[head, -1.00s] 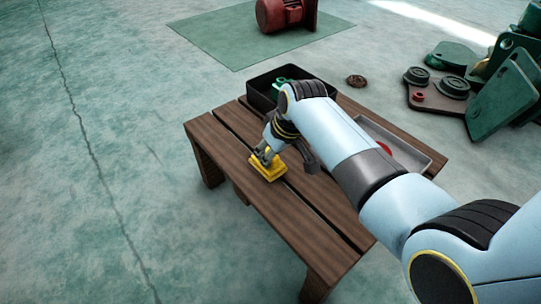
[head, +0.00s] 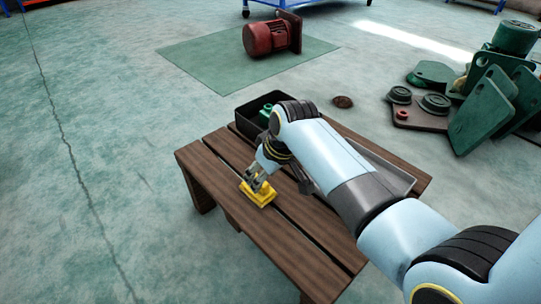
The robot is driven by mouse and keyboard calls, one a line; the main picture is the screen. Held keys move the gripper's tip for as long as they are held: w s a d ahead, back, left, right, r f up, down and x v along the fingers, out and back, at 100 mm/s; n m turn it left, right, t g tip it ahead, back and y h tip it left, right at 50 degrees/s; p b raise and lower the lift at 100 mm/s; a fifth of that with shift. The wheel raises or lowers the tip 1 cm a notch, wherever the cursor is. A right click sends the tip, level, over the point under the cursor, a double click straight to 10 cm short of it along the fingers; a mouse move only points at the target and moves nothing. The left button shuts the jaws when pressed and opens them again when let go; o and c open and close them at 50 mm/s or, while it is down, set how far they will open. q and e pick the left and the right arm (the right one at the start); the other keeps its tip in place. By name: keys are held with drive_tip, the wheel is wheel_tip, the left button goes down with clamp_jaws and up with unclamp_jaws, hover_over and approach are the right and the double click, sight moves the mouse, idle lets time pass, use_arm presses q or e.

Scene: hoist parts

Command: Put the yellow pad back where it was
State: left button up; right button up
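The yellow pad (head: 262,199) lies flat on the brown slatted wooden table (head: 300,245), near its front left part. My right gripper (head: 254,188) comes down over the pad from above. Its two fingers show apart, with the tips at the top of the pad. They look open, though whether they still touch the pad is hard to see. My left gripper is not in view.
A black bin (head: 243,118) with a green part (head: 266,110) stands at the table's back. A grey tray (head: 398,185) is partly hidden behind my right arm. Green hoist parts (head: 490,110) lie on the floor at right. A red motor (head: 268,38) stands on a green mat (head: 200,66).

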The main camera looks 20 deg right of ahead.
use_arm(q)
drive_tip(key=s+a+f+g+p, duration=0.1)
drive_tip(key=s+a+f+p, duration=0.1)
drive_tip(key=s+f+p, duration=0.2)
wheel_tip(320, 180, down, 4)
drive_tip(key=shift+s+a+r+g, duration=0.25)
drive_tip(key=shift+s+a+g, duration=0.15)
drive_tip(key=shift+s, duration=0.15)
use_arm(e)
drive_tip(key=v, duration=0.9)
